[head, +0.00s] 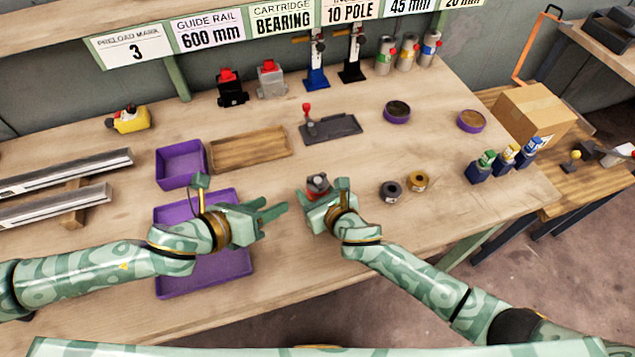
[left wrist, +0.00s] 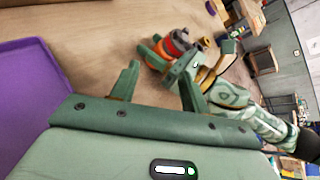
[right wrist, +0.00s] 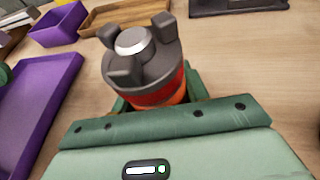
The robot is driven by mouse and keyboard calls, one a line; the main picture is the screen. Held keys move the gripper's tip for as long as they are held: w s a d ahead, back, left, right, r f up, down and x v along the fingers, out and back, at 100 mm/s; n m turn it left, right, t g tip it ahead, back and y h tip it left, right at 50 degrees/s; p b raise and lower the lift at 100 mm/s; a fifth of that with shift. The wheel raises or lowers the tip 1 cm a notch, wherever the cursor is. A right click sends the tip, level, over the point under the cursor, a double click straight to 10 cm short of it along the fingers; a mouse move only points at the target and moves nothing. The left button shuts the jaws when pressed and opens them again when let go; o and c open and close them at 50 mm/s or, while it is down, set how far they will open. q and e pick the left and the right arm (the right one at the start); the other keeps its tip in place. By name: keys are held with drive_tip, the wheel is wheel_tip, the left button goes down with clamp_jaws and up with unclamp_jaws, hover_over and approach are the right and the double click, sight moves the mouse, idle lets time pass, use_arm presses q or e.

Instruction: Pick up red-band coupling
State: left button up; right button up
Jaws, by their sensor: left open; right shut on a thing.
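The red-band coupling (right wrist: 160,92) is dark grey with upright lugs, a silver centre and a red-orange band. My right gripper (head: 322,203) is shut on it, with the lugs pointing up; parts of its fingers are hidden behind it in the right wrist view. The coupling also shows small in the head view (head: 318,184) and beyond my left fingers in the left wrist view (left wrist: 176,43). My left gripper (head: 274,209) is open and empty, left of the coupling and apart from it, near the purple tray (head: 238,262).
A purple bin (head: 180,165) and a wooden tray (head: 250,148) lie behind my left gripper. A dark fixture (head: 332,128) stands behind the coupling. A dark ring (head: 391,191) and a brass ring (head: 417,181) lie to the right. The front right bench is mostly clear.

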sight(314, 184)
use_arm(q)
drive_tip(key=w+d+m, duration=0.2)
drive_tip(key=d, duration=0.1)
drive_tip(key=w+d+f+m+h, duration=0.1)
drive_tip(key=w+d+m, duration=0.1)
drive_tip(key=w+d, duration=0.1)
drive_tip(key=w+d+f+m, duration=0.1)
drive_tip(key=w+d+m, duration=0.1)
drive_tip(key=d, duration=0.1)
drive_tip(key=shift+w+d+f, duration=0.15)
drive_tip(key=shift+d+f, duration=0.1)
drive_tip(key=shift+d, duration=0.1)
drive_tip(key=shift+c, duration=0.4)
drive_tip(key=c, duration=0.7)
wheel_tip(314, 184, up, 10)
drive_tip(key=shift+a, duration=0.1)
